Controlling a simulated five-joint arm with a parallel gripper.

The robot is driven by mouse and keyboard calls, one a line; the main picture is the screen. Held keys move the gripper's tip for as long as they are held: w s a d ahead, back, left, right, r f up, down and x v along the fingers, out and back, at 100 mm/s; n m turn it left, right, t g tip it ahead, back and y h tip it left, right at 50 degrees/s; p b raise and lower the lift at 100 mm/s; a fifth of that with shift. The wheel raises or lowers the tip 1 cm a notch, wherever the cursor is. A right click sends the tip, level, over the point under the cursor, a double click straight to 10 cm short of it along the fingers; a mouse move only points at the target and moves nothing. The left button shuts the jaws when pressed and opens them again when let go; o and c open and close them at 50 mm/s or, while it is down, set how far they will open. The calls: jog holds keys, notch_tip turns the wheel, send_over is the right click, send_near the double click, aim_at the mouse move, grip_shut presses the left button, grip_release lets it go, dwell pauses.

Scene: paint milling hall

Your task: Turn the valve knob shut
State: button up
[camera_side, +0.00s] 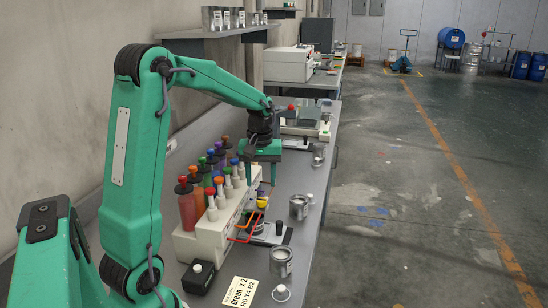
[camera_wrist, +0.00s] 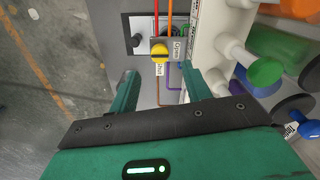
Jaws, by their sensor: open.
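The valve knob (camera_wrist: 159,53) is yellow and sits on a small dark mount at the upper middle of the wrist view. A label reading "Open" (camera_wrist: 177,50) is to its right and one reading "Shut" (camera_wrist: 159,71) is just below it. Which mark the knob points to is not clear. In the side view the yellow knob (camera_side: 263,202) is beside the white dispenser. My gripper (camera_wrist: 163,86) is open and empty, its two green fingers apart with the knob ahead of the gap, not between them. In the side view my gripper (camera_side: 262,178) hangs above the knob.
The white dispenser (camera_side: 210,238) with several coloured bottles stands left of the knob, close to my gripper. Red pipes (camera_side: 240,234) run beside the knob. Metal cans (camera_side: 281,262), a black box (camera_side: 198,277) and a "Green x 2" card (camera_side: 240,291) are on the bench nearer the camera.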

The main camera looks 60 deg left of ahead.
aim_at(262, 200)
jog(key=shift+f, duration=3.1)
jog(key=shift+c, duration=0.2)
jog(key=c, duration=0.9)
